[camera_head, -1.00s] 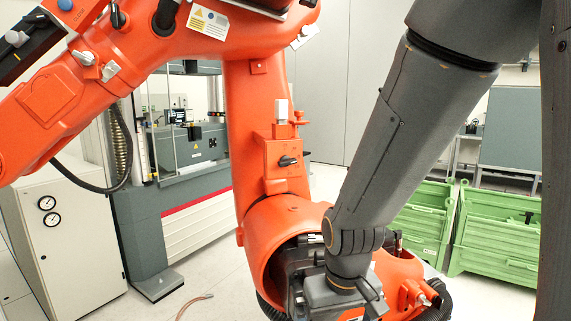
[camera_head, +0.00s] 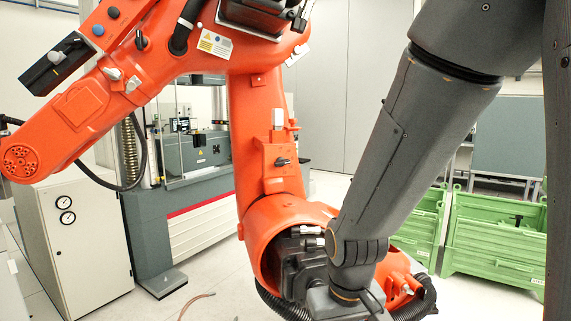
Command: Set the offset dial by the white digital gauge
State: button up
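A small white block-shaped device (camera_head: 278,119) sits on an orange bracket on the upright part of the big orange robot arm, near the middle of the view. I cannot tell for sure that it is the digital gauge; no display can be read. A black knob (camera_head: 283,162) is on the orange plate just below it. My grey arm comes down from the upper right to the bottom middle. My gripper's fingers are not visible; the arm's end runs out at the bottom edge.
The big orange robot arm (camera_head: 258,95) fills the middle and left. A white cabinet (camera_head: 75,250) with two round black-and-white gauges stands at left, beside a grey testing machine (camera_head: 150,230). Green crates (camera_head: 495,240) stand at right. Open floor lies between, with a thin hose on it.

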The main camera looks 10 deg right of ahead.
aim_at(281, 162)
jog(key=u, duration=1)
jog(key=i, duration=0.8)
jog(key=z, duration=0.2)
